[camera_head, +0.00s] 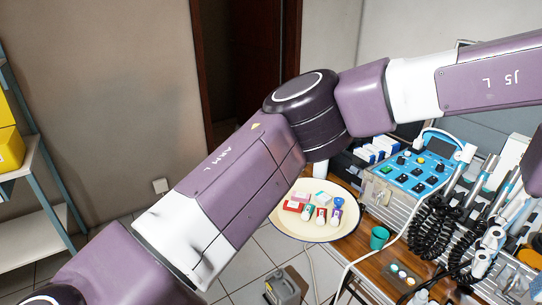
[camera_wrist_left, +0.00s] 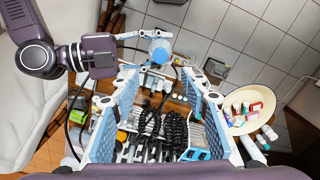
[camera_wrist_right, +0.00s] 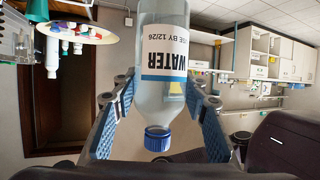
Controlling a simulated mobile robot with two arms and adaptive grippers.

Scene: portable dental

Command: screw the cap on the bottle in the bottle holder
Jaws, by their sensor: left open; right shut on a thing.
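The clear bottle (camera_wrist_right: 165,70) with a white and blue WATER label shows close up in the right wrist view, upside down in that picture. A blue cap (camera_wrist_right: 157,138) sits over its neck; how tight it is I cannot tell. My right gripper (camera_wrist_right: 160,92) has a finger on each side of the bottle and is shut on it. In the left wrist view, a round bluish thing (camera_wrist_left: 160,50) near my right arm may be the bottle. My left gripper (camera_wrist_left: 160,82) is open and empty, apart from it. Its fingers are not seen in the head view. I cannot make out the bottle holder.
A blue control panel (camera_head: 409,169) and black coiled hoses (camera_head: 427,237) with handpieces crowd the wooden table's right side. A round tray (camera_head: 285,225) holds small boxes and tubes. A teal cup (camera_head: 379,238) stands near the front. My left arm crosses the head view.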

